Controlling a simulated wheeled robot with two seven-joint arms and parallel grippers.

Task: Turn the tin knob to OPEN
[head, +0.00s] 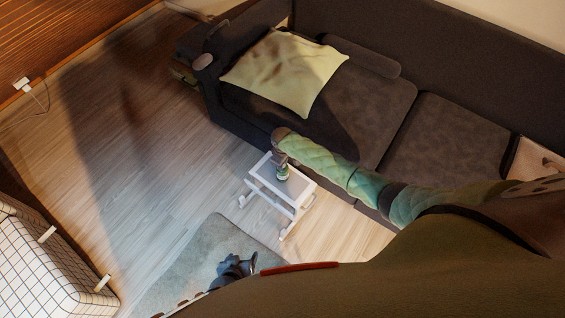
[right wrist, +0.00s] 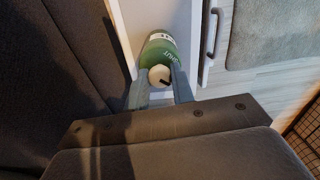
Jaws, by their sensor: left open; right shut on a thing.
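A small green tin (head: 283,172) stands on a small white table (head: 306,190) in front of the sofa. In the right wrist view the tin (right wrist: 169,48) shows a green body with a white label, partly reading "SHUT". Its pale round knob (right wrist: 160,75) has a dark pointer mark and sits between the fingers. My right gripper (right wrist: 160,88) is shut on the knob; in the head view it (head: 281,159) reaches down over the tin from the right. My left gripper (head: 236,266) is open and empty, low over the grey rug, away from the table.
A dark sofa (head: 448,135) with a yellow cushion (head: 285,72) stands behind the table. A grey rug (head: 190,265) lies in front. A white gridded piece of furniture (head: 40,265) is at lower left. The wooden floor left of the table is clear.

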